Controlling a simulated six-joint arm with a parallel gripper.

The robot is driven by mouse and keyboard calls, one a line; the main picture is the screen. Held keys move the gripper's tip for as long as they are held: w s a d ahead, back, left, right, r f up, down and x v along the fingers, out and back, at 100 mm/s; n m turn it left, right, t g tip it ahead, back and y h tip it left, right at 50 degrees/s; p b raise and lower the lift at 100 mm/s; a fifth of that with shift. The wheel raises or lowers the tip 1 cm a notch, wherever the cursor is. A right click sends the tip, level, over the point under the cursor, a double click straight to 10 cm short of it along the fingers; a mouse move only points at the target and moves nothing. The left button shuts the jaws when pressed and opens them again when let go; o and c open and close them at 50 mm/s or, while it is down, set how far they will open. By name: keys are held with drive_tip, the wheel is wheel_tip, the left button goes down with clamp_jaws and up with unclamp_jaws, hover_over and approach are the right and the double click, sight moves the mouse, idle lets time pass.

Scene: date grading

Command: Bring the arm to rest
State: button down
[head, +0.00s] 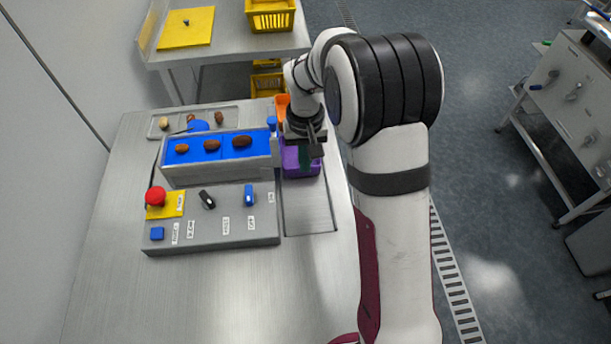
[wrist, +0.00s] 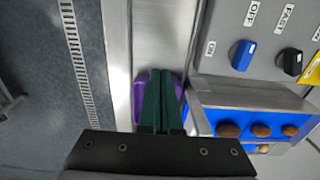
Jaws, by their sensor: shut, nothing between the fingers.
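My gripper (head: 304,155) is above the purple bin (head: 300,168) at the right end of the conveyor. In the wrist view its green fingers (wrist: 161,104) are together with nothing between them, and they cover much of the purple bin (wrist: 140,98). My arm reaches from the right side of the head view, bent at a large black-banded joint, down to the bin area. How high the fingertips are above the bin is hard to tell.
A blue conveyor (head: 225,144) carries several brown dates. In front is a grey control panel (head: 225,235) with a red button (head: 155,196) and two knobs. An orange bin (head: 281,105) stands behind the purple one. The table's front (head: 200,300) is clear.

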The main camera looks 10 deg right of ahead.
drive_tip(key=s+d+r+m, duration=0.1)
drive_tip(key=s+r+m, duration=0.1)
drive_tip(key=s+r, duration=0.9)
drive_tip(key=s+m+y, duration=0.1)
drive_tip(key=s+m, duration=0.2)
drive_tip(key=s, duration=1.5)
drive_tip(key=shift+m+y, duration=0.3)
drive_tip(key=shift+y, duration=0.1)
